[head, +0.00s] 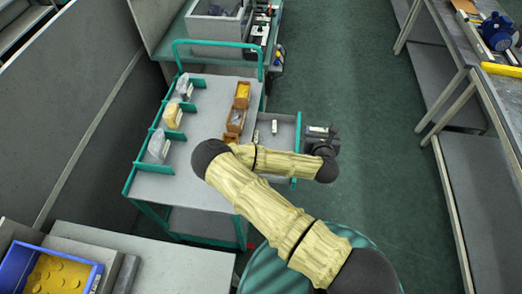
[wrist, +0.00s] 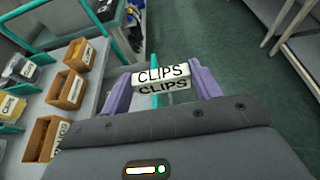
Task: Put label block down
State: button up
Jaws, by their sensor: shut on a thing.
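My gripper (wrist: 161,82) is shut on a white label block (wrist: 161,72) with "CLIPS" in black letters. The block lies crosswise between the two purple fingers.
The trolley (head: 205,120) carries brown bins (head: 242,95) in a row and clear bags (head: 159,145) between green dividers. A small pale object (head: 274,127) lies in the side tray. A workbench (head: 470,60) stands right across clear green floor (head: 360,90).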

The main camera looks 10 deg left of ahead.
jog(key=w+a+f+b, duration=0.55)
jog(key=f+b, duration=0.25)
jog(key=b, duration=2.5)
send_over(274, 146)
jog(key=shift+w+f, duration=0.15)
jog(key=shift+f, duration=2.45)
notch_tip(274, 146, down, 6)
jog(key=shift+d+f+b, duration=0.1)
jog(key=shift+f+b, duration=0.1)
jog(key=shift+b, duration=0.5)
